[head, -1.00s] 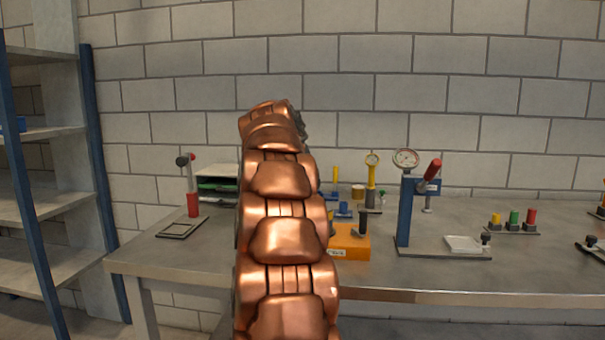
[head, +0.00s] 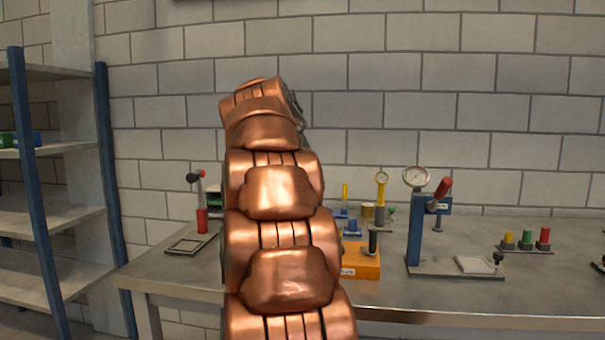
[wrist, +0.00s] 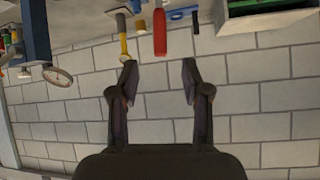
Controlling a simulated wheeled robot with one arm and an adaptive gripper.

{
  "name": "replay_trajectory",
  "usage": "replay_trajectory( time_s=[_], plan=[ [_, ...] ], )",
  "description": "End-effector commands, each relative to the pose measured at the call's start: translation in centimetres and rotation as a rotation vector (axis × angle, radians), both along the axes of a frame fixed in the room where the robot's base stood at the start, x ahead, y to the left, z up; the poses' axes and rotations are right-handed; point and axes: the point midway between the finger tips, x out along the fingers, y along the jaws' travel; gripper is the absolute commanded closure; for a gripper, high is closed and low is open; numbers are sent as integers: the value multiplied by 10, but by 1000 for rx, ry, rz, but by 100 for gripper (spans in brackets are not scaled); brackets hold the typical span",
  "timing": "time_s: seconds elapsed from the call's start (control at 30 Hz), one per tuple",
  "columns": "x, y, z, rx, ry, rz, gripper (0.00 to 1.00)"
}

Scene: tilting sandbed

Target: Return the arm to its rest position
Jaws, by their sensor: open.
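My copper-coloured arm rises upright through the middle of the head view, in front of the bench, and bends at its top. My gripper (wrist: 158,82) shows in the wrist view with its two dark fingers spread apart and nothing between them. Behind the fingers is the block wall, and bench items appear upside down along the top of that view. In the head view the gripper is mostly hidden behind the top of the arm.
A steel bench (head: 560,285) stands ahead. On it are a blue gauge press (head: 414,235), an orange block (head: 362,262), a red-handled tool (head: 201,220) and several coloured knobs (head: 525,240). A blue-posted shelf (head: 60,215) stands at left. The wall above the bench is clear.

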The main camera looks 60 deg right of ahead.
Motion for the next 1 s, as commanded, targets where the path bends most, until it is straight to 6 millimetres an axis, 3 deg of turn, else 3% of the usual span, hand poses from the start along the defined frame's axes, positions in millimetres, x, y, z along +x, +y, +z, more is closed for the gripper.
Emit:
replay_trajectory(
  time_s=[0.4,0.53,0.67,0.83,1.0],
  plan=[
    [1,1,-1,1,1,4,53],
    [12,15,-13,25,27,45,53],
    [36,51,-46,87,95,149,53],
    [61,121,-102,188,212,326,53],
    [69,195,-158,284,334,502,53]
  ],
)
